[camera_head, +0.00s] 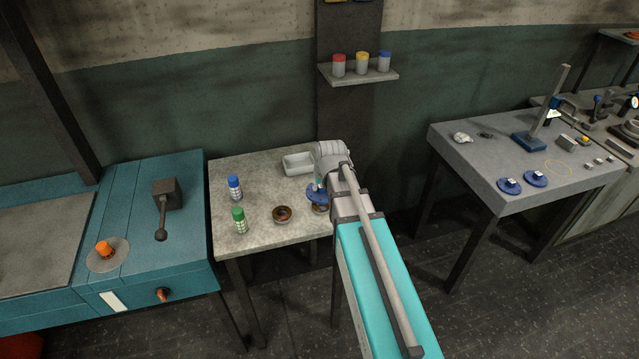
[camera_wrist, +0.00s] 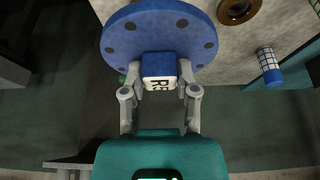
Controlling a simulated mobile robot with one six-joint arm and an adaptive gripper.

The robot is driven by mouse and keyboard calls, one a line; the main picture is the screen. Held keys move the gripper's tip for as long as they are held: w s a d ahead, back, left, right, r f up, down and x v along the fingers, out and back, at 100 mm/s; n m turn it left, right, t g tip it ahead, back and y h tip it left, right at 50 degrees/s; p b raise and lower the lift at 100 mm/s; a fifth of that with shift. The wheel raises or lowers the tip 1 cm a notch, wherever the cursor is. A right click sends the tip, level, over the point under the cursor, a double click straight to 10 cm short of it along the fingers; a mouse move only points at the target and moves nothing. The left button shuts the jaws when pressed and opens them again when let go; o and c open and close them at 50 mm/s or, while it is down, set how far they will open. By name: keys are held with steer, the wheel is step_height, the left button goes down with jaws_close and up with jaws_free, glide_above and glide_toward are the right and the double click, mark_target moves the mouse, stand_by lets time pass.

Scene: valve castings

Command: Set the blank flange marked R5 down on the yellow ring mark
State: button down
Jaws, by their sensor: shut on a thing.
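The blank flange marked R5 is a blue disc with bolt holes (camera_wrist: 125,40) and a block handle whose white label reads R5. My gripper (camera_wrist: 160,88) is shut on that handle, with a finger on each side. In the head view the blue flange (camera_head: 315,196) shows at the end of my arm, over the right part of the pale table, apparently raised. My gripper (camera_head: 318,182) is partly hidden there by my wrist. The yellow ring mark (camera_head: 558,167) is a thin empty circle on the grey table to the right, well away from my gripper.
Two blue flanges (camera_head: 509,186) (camera_head: 536,178) lie left of the ring mark, and a blue-based stand (camera_head: 528,142) is behind it. A floor gap separates the tables.

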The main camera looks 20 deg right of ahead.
stand_by(0.6)
steer(key=shift+f+b, duration=0.75)
steer(key=shift+b, duration=0.05)
steer(key=shift+s, duration=0.15)
